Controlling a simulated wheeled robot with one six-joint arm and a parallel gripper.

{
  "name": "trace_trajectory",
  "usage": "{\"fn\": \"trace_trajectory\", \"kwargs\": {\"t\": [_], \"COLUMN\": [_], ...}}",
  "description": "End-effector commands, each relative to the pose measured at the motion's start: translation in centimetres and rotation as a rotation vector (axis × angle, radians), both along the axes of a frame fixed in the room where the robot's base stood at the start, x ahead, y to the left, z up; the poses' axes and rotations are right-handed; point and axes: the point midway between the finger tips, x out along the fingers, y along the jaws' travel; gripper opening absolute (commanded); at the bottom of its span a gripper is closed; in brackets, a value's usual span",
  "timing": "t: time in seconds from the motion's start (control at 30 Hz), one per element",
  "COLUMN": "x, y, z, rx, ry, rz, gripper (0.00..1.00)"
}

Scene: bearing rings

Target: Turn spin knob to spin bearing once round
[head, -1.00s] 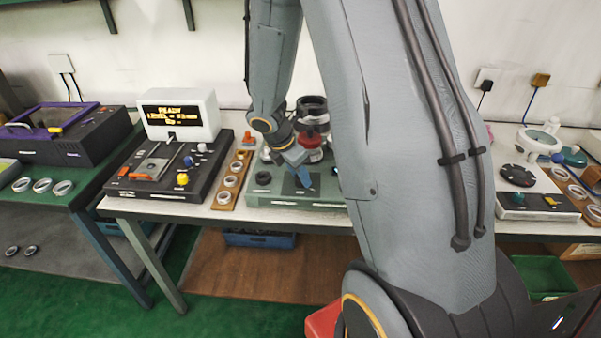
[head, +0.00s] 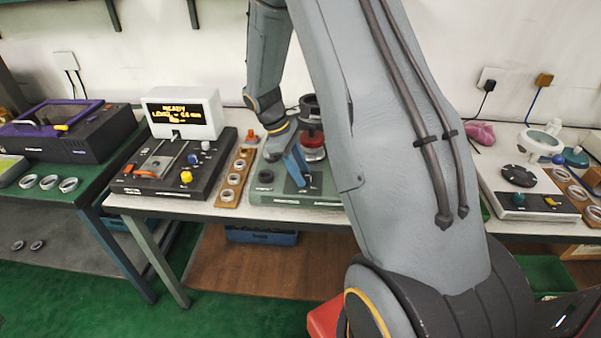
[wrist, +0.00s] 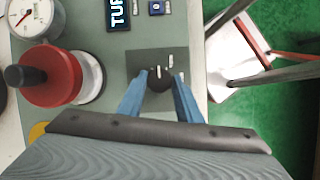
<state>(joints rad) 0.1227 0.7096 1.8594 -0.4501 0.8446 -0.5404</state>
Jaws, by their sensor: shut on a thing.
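The grey-green bearing station (head: 262,195) stands on the middle bench. In the wrist view, a round black knob (wrist: 160,79) with a white pointer mark sits on a darker square plate on its panel. My gripper (wrist: 161,84) is shut on this knob, with one blue finger at each side. The pointer mark faces the top of the wrist view. In the head view my gripper (head: 300,178) points down onto the panel, and the fingers hide the knob. A red round part (wrist: 48,74) over a pale disc stands left of the knob. I cannot make out a bearing there.
A dial gauge (wrist: 27,17) and a small lit display (wrist: 117,14), partly cut off, sit near the knob. A black tester (head: 165,185) with a screen stands left, beside a wooden ring tray (head: 233,181). My arm hides the bench's right part.

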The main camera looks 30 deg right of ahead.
Motion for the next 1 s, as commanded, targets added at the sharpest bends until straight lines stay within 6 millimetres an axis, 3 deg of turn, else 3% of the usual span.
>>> {"fn": "trace_trajectory", "kwargs": {"t": [0.5,1.0], "x": [0.35,0.35], "y": [-0.38,-0.50], "z": [-0.04,0.00], "rx": [0.000,-0.001], "ry": [-0.002,-0.002], "rz": [-0.422,-0.568], "gripper": [0.09,0.09]}}
